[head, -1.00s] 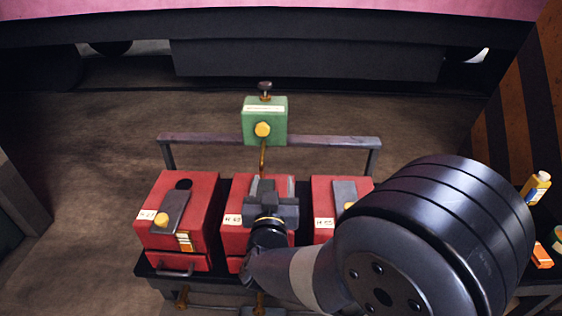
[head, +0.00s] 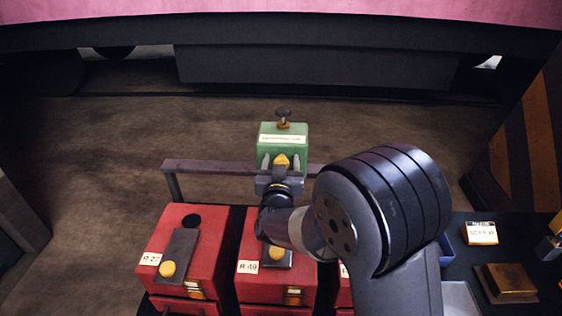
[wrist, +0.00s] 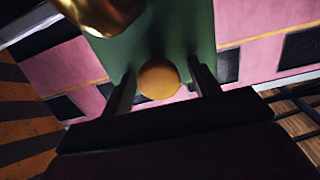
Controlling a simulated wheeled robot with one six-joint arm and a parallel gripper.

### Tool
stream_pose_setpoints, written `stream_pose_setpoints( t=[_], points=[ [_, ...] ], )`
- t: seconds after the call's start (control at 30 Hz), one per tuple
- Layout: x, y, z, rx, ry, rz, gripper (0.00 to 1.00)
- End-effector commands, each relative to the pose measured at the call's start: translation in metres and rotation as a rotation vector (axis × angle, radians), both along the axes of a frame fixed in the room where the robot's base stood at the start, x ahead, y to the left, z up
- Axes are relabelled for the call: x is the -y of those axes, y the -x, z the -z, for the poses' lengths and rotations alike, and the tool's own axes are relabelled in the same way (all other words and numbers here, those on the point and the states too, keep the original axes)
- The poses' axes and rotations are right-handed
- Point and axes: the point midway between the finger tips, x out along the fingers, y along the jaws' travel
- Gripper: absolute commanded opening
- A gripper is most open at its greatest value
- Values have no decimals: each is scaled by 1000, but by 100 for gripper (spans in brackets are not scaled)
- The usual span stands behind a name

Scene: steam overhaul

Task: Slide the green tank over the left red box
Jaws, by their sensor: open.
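The green tank (head: 284,132) with a white label and a dark knob on top is on the grey rail (head: 215,167) behind the red boxes. My gripper (head: 281,164) is open at its front, with one finger on each side of the yellow knob (head: 282,159). In the wrist view the yellow knob (wrist: 159,80) sits between the two fingers, with green tank (wrist: 190,35) behind it. I cannot tell whether the fingers touch the knob. The left red box (head: 209,255) has a dark round hole in its top, a grey slide plate and a yellow knob.
A middle red box (head: 250,285) stands beside the left one, partly under my arm. A third red box (head: 343,297) is mostly hidden by my arm. A dark bench (head: 465,240) with small boxes is at the right. The floor behind the rail is clear.

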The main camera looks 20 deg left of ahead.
Motion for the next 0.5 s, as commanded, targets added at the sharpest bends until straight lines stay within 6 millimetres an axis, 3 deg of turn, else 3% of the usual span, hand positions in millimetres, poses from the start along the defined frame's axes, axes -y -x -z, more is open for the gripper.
stream_pose_setpoints(
  t=[0.2,0.5],
  points=[
    [0,0,0,0,0,0,56],
    [0,0,0,0,0,0,32]
  ],
)
